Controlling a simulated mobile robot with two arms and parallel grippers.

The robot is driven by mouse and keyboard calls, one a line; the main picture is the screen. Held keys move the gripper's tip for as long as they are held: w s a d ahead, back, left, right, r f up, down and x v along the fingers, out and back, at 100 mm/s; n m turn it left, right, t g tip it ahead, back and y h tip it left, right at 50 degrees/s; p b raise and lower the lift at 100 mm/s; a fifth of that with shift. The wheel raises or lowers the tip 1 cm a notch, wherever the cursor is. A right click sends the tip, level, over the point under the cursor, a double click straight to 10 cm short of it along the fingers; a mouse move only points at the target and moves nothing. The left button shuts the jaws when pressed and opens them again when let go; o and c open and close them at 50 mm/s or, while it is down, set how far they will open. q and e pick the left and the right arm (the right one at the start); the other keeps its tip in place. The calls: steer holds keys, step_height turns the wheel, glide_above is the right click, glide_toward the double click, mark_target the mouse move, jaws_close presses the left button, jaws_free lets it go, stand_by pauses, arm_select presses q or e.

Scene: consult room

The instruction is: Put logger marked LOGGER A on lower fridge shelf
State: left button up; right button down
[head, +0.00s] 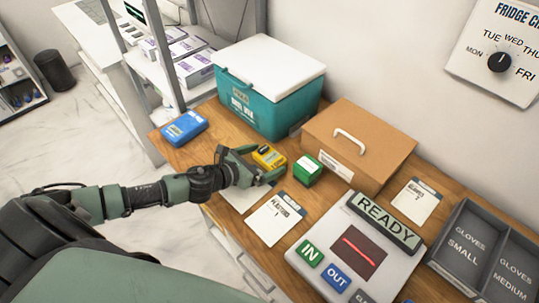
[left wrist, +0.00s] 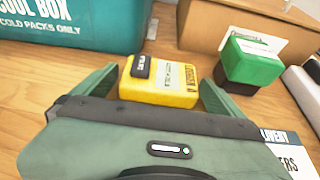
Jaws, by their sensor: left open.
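A yellow device with a dark display (head: 268,157) lies on the wooden counter. In the left wrist view the yellow device (left wrist: 160,82) shows a label whose letters are upside down and too small to read surely. My left gripper (head: 252,165) is open, with its fingers on either side of the near end of the device, not closed on it. A blue device (head: 184,128) lies farther left on the counter; its marking is not readable. I cannot make out the lower fridge shelf. My right gripper is not in view.
A teal cool box (head: 262,100) with a white lid stands behind the yellow device. A green and black box (head: 307,171) and a brown case (head: 358,150) stand to its right. Cards, a READY panel (head: 345,255) and a glove tray (head: 485,250) take up the right side.

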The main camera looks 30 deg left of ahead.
mark_target(266, 158)
arm_select(q)
steer(key=shift+w+d+f, duration=0.1)
steer(key=shift+w+f, duration=0.1)
steer(key=shift+w, duration=0.2)
steer(key=c, duration=1.5)
steer(key=shift+r, duration=0.2)
step_height(266, 158, up, 20)
steer(key=p, duration=0.3)
steer(key=shift+s+d+r+n+t+y+b, duration=0.15)
steer(key=shift+s+d+r+n+y+b, duration=0.5)
steer(key=shift+d+r+b, duration=0.7)
steer(key=shift+s+d+r+n+t+y+b, duration=0.1)
steer(key=shift+s+d+r+n+y+b, duration=0.6)
steer(key=shift+d+r+b, duration=0.6)
steer(key=shift+s+d+r+n+t+y+b, duration=0.15)
steer(key=shift+s+d+r+n+y+b, duration=0.3)
steer(key=shift+d+r+y+b, duration=0.8)
